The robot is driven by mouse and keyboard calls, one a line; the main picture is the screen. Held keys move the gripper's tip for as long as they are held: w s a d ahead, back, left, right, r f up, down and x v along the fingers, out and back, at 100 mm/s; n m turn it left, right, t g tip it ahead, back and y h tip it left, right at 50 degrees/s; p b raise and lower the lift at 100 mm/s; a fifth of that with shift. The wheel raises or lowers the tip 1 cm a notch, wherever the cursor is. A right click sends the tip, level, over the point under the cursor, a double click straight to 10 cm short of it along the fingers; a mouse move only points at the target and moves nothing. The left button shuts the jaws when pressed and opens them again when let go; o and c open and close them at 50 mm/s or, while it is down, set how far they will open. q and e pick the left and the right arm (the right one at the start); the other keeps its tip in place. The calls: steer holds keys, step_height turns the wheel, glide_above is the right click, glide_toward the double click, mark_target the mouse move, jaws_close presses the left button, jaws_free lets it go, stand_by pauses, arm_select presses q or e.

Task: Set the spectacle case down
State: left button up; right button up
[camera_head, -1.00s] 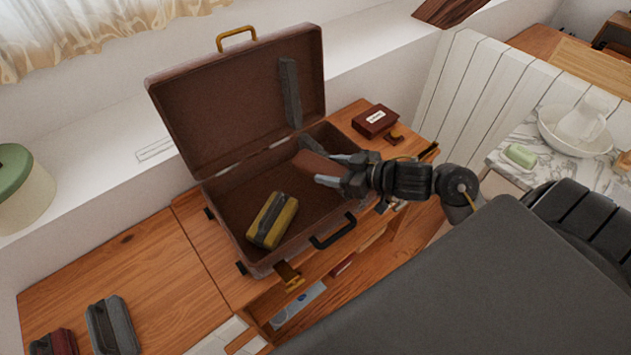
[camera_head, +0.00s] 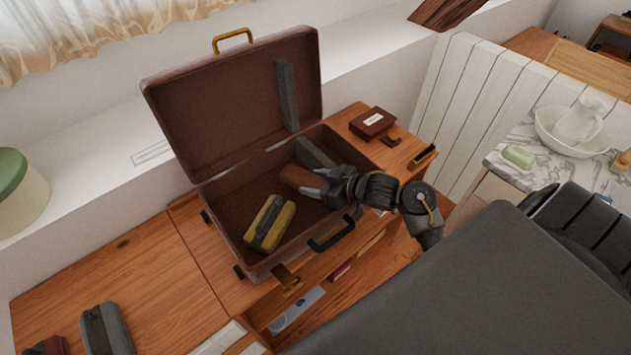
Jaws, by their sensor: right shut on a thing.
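The brown spectacle case (camera_head: 298,179) is inside the open brown suitcase (camera_head: 235,115), near the middle of its lower half. My right gripper (camera_head: 322,188) reaches in from the right over the front rim and is shut on the case's right end. The gripper hides part of the case, and I cannot tell whether its underside touches the suitcase floor. A yellow and grey pouch (camera_head: 269,224) lies in the suitcase to the left and in front of the case, apart from it. My left gripper is not in view.
The raised lid stands behind the case. A grey strap (camera_head: 315,153) lies just behind it. A dark red box (camera_head: 373,123) is on the wooden top right of the suitcase. A grey pouch (camera_head: 106,330) lies at the lower left. Bare suitcase floor shows left of the case.

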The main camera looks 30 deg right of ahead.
steer(key=shift+f, duration=0.6)
steer(key=o, duration=1)
steer(key=shift+r, duration=0.65)
steer(key=v, duration=1.2)
